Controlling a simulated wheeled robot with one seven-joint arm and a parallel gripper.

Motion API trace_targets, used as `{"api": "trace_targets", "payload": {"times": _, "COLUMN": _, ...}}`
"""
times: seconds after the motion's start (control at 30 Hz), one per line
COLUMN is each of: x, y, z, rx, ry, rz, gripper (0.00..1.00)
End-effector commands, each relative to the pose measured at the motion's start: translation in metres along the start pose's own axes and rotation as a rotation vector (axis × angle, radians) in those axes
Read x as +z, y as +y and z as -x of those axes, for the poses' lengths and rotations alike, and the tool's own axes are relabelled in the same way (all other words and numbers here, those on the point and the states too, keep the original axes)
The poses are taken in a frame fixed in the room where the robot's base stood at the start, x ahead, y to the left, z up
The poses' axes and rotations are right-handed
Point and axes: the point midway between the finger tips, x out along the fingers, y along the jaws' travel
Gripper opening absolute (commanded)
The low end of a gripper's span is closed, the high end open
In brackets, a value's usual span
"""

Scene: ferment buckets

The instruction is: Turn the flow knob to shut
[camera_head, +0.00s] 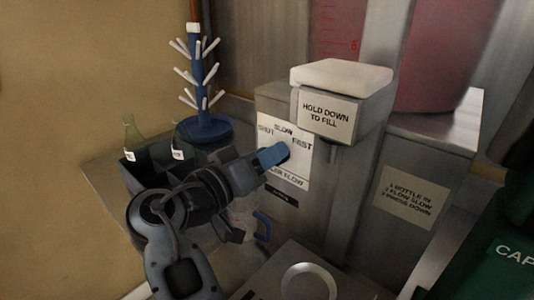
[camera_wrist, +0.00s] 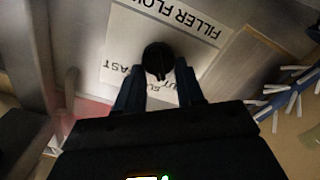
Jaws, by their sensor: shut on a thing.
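The flow knob (camera_wrist: 158,57) is a round black knob on a white label plate (camera_head: 300,167) on the front of the grey filler. The plate reads SHUT, SLOW and FAST along its top and FILLER FLOW below. My gripper (camera_head: 276,155) reaches the knob from the front left, and its blue finger covers most of the knob in the head view. In the wrist view my gripper (camera_wrist: 159,74) has one finger on each side of the knob, shut on it. That view is upside down, and my gripper hides part of the scale. I cannot clearly tell the knob's setting.
A white-topped block (camera_head: 341,75) marked HOLD DOWN TO FILL juts out above and right of the knob. A blue bottle tree (camera_head: 199,90) and a dark crate with bottles (camera_head: 146,174) stand at left.

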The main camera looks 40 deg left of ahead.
Motion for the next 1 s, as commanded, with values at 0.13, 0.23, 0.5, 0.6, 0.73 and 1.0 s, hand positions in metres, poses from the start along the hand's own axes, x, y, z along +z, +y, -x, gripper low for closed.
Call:
{"api": "trace_targets", "payload": {"times": 0.13, "x": -0.0004, "y": -0.0011, "z": 0.0006, "rx": -0.002, "ry": -0.001, "rz": 0.093, "gripper": 0.07}}
{"api": "trace_targets", "payload": {"times": 0.23, "x": -0.0003, "y": -0.0018, "z": 0.0008, "rx": -0.002, "ry": 0.000, "rz": 0.140, "gripper": 0.07}}
{"api": "trace_targets", "payload": {"times": 0.5, "x": 0.0005, "y": -0.0028, "z": 0.0008, "rx": -0.002, "ry": -0.001, "rz": 0.210, "gripper": 0.07}}
{"api": "trace_targets", "payload": {"times": 0.6, "x": 0.0007, "y": -0.0030, "z": 0.0008, "rx": -0.002, "ry": -0.001, "rz": 0.218, "gripper": 0.07}}
{"api": "trace_targets", "payload": {"times": 0.73, "x": 0.0007, "y": -0.0031, "z": 0.0008, "rx": -0.002, "ry": 0.000, "rz": 0.221, "gripper": 0.07}}
{"api": "trace_targets", "payload": {"times": 1.0, "x": 0.0007, "y": -0.0032, "z": 0.0008, "rx": -0.002, "ry": 0.000, "rz": 0.220, "gripper": 0.42}}
